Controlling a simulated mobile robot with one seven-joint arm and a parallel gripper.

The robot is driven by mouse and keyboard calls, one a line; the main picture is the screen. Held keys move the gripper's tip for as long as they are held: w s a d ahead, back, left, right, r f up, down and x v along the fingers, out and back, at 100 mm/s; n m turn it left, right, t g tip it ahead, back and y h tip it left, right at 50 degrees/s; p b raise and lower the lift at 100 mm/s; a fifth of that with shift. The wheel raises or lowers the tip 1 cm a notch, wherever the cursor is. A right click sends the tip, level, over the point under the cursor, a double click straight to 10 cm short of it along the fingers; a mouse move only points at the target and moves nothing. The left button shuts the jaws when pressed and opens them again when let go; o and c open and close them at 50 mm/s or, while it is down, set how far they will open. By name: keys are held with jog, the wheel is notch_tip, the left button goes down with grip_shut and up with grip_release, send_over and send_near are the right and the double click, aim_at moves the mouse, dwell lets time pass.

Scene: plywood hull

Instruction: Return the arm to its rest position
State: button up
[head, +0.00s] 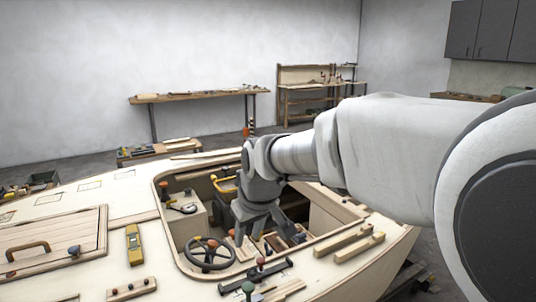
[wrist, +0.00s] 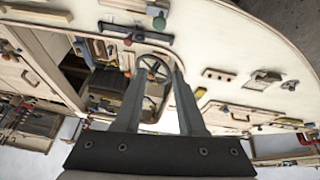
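My arm reaches from the right side of the head view out over the cockpit opening of the plywood hull (head: 80,205). My gripper (head: 262,238) points down over the cockpit, near the steering wheel (head: 207,254). In the wrist view my gripper (wrist: 150,75) shows two grey fingers spread well apart, with nothing held between them. The steering wheel (wrist: 153,69) lies beyond the fingertips there.
A yellow tool (head: 133,245) and a hatch with a wooden handle (head: 28,247) are on the left deck. Wooden strips (head: 350,243) lie right of the opening. Workbenches (head: 200,97) stand by the back wall. The space above the left deck is clear.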

jog(key=s+d+r+m+h+p, duration=0.1)
jog(key=s+d+r+m+p, duration=0.1)
jog(key=s+d, duration=0.7)
jog(key=s+d+r+m+t+h+p, duration=0.1)
jog(key=s+d+r+m+p, duration=0.2)
jog(key=s+d, duration=0.6)
jog(key=s+r+m, duration=0.1)
jog(key=s+m, duration=0.1)
jog(key=s, duration=0.2)
jog(key=shift+s+r, duration=0.15)
jog(key=shift+r, duration=0.15)
